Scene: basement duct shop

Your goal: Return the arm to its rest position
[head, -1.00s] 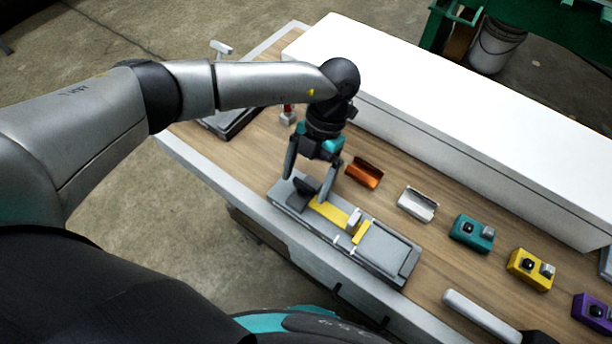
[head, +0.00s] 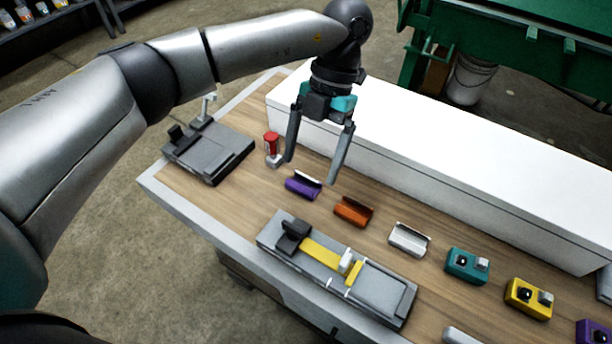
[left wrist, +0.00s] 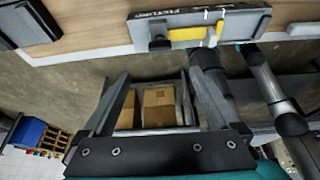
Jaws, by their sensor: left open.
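My left gripper (head: 317,168) is open and empty in the head view. It hangs above the workbench (head: 200,215), over the row of small coloured parts and clear of the grey fixture (head: 385,296). The fixture holds a yellow strip (head: 322,254) with a white piece (head: 346,262) on it. In the left wrist view the gripper's fingers (left wrist: 160,85) stand apart with nothing between them, and the fixture (left wrist: 145,30) shows at the top. My right gripper is not in view.
On the bench are a grey device (head: 210,155), a red-topped item (head: 272,148), purple (head: 302,186), orange (head: 352,211) and white (head: 408,240) channel pieces, and teal (head: 466,266) and yellow (head: 528,298) blocks. A long white box (head: 440,155) runs along the back.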

